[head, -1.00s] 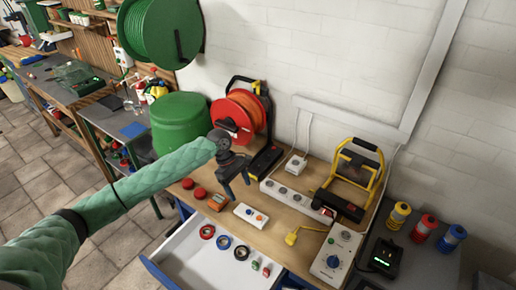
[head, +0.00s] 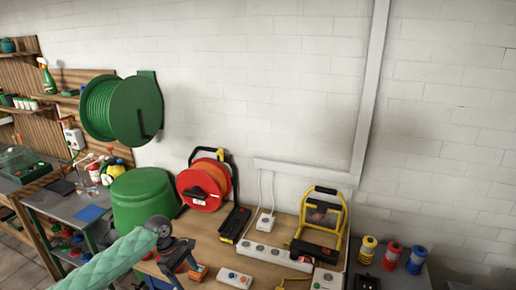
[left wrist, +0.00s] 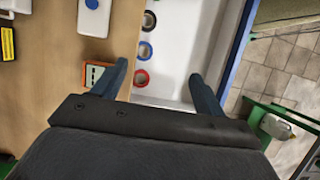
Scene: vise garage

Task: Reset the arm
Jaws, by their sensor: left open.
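My left arm, in a green sleeve, comes in from the lower left in the head view. My left gripper (head: 178,260) is above the left part of the wooden workbench (head: 215,255). It also shows in the left wrist view (left wrist: 158,85), with its two fingers wide apart and nothing between them. Below it are the bench edge, an orange meter (left wrist: 100,74) and the open white drawer (left wrist: 185,65). My right gripper is in neither view.
The drawer holds several tape rolls, one of them red (left wrist: 142,78). On the bench stand an orange cable reel (head: 203,185), a power strip (head: 275,255) and a yellow work light (head: 322,220). A green bin (head: 143,205) stands left of the bench. A green hose reel (head: 122,110) hangs on the wall.

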